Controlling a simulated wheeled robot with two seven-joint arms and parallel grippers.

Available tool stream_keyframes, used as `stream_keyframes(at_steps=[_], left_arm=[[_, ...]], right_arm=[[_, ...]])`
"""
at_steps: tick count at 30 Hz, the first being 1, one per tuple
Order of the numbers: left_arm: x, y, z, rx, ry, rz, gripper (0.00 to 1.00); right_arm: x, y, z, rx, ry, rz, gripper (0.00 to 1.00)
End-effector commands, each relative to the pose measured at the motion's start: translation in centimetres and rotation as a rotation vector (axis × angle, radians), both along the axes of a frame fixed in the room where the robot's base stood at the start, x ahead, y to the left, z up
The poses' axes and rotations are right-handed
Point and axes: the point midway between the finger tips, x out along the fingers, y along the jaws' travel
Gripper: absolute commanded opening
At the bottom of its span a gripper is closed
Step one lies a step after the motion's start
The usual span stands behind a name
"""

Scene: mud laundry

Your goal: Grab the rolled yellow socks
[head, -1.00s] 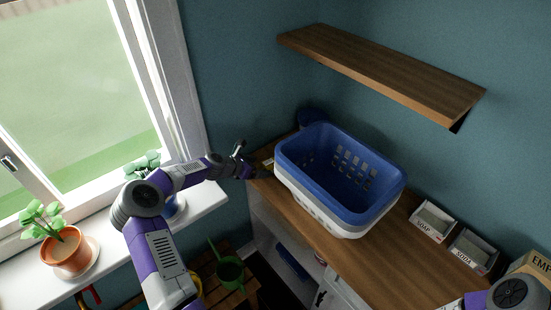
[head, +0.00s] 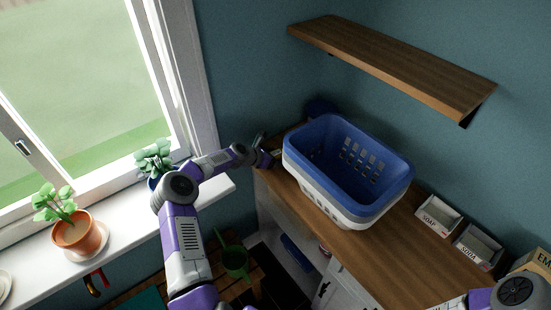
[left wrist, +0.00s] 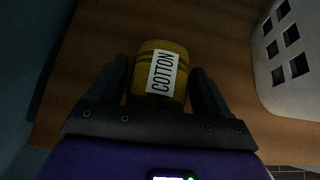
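The rolled yellow socks (left wrist: 143,67) show in the left wrist view, with a white label reading COTTON. They lie on the wooden counter between the fingers of my left gripper (left wrist: 160,70). The fingers stand on either side of the roll, with a narrow gap visible at each side, so the gripper is open around it. In the head view my left gripper (head: 268,153) is at the counter's left end, left of the basket, and the socks are mostly hidden there. Part of my right arm shows at the bottom right corner; its gripper is out of view.
A blue basket stacked in a white one (head: 318,205) stands right of the left gripper. SOAP (head: 437,216) and SODA (head: 478,247) boxes stand farther right. A wooden shelf (head: 390,65) hangs above. A potted plant (head: 80,233) stands on the windowsill.

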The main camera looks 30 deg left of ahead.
Motion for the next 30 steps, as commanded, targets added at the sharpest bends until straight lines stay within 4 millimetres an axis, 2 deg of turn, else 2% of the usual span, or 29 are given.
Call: stream_keyframes(at_steps=[1,8,17,30], left_arm=[[0.0,0.0,0.0,0.000,0.000,0.000,0.69],[0.0,0.0,0.0,0.000,0.000,0.000,0.34],[0.0,0.0,0.7,0.000,-0.001,-0.001,0.34],[0.0,0.0,8.7,0.002,-0.002,-0.001,0.34]], right_arm=[[0.0,0.0,0.0,0.000,0.000,0.000,0.89],[0.0,0.0,0.0,0.000,0.000,0.000,0.89],[0.0,0.0,0.1,0.000,0.000,0.000,0.89],[0.0,0.0,0.5,0.000,0.000,0.000,0.89]])
